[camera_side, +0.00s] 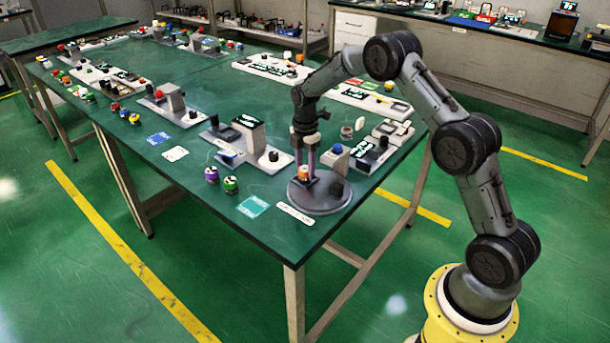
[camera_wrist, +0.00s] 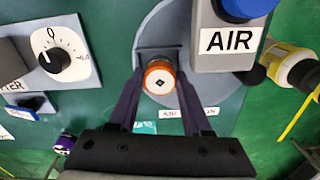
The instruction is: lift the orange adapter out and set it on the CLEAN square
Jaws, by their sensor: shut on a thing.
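The orange adapter (camera_side: 304,173) sits low over the round grey base (camera_side: 325,206), at a dark square holder. In the wrist view the adapter (camera_wrist: 159,80) shows its orange rim and pale end face with a dark centre mark. My gripper (camera_side: 306,172) points down and is shut on the adapter, with one finger on each side. Whether the adapter's lower part is still inside the holder is hidden. A teal square (camera_side: 253,207) lies flat on the table left of the base. Its lettering is too small to read, so I cannot tell whether it is the CLEAN square.
The AIR box (camera_wrist: 230,43) with a blue button stands close right of my gripper. A purple-topped can (camera_side: 211,174) and a green can (camera_side: 231,185) stand left of the teal square. A white label (camera_side: 295,213) lies at the base's front. Blue (camera_side: 158,138) and white (camera_side: 175,154) cards lie farther left.

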